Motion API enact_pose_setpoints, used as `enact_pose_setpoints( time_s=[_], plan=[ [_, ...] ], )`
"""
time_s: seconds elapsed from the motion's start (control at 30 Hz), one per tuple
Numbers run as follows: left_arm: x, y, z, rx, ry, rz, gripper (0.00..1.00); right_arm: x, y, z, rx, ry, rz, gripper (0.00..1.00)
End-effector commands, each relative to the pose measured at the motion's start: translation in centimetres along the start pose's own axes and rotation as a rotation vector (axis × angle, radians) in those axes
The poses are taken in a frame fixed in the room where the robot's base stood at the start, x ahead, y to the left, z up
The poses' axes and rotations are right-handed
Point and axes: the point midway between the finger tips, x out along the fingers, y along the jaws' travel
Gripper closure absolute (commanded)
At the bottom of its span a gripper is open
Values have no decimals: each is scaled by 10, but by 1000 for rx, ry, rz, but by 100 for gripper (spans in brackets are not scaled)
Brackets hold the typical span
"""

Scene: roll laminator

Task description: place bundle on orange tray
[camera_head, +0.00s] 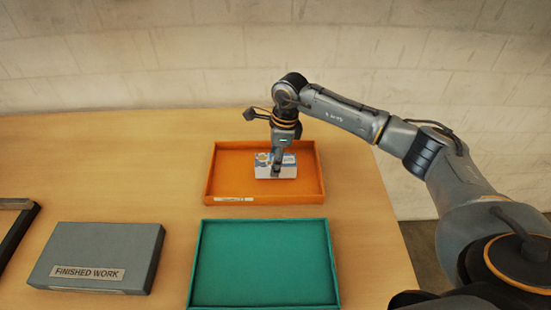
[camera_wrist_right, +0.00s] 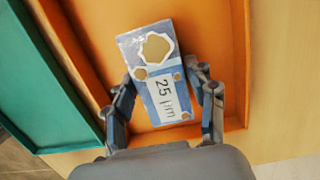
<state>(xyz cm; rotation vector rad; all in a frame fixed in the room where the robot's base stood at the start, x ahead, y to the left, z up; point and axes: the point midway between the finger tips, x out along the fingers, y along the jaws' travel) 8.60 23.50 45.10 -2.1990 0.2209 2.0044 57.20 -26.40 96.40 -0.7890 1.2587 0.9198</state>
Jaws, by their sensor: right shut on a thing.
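The bundle (camera_head: 288,170) is a small white and blue block with a tan patch on top. In the right wrist view the bundle (camera_wrist_right: 158,75) shows a label that seems to read "25". My right gripper (camera_head: 275,172) is shut on the bundle, with one finger on each side of it. The bundle is within the outline of the orange tray (camera_head: 225,180), near its middle. I cannot tell whether it touches the tray floor. The orange tray also shows in the right wrist view (camera_wrist_right: 215,20). My left gripper is not in view.
A green tray (camera_head: 265,262) lies in front of the orange tray. A grey box labelled "FINISHED WORK" (camera_head: 105,245) is at the left, with a dark frame (camera_head: 15,225) at the far left edge. Bare wooden table (camera_head: 110,160) lies left of the orange tray. A wall stands behind.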

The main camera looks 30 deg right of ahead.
Motion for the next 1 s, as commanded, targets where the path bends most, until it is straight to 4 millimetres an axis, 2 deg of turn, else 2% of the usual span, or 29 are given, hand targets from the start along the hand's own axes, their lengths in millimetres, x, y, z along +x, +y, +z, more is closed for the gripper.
enact_pose_setpoints(
  time_s=[0.1, 0.4, 0.43, 0.5, 0.53, 0.83, 1.0],
  plan=[
    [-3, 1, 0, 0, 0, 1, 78, 7, -1, -1, 0, 0, -3, 85],
    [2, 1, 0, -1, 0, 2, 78, 12, -1, -2, 0, 0, -3, 85],
    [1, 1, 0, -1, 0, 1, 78, 10, 0, -2, 0, 0, -2, 38],
    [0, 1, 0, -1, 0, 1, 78, 10, 0, -2, 0, 1, -2, 24],
    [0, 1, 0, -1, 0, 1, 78, 10, 0, -2, 0, 1, -2, 21],
    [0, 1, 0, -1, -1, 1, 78, 9, 0, -2, 0, 1, -2, 21],
    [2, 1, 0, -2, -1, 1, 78, -2, -1, -1, 0, -1, -4, 21]
  ],
)
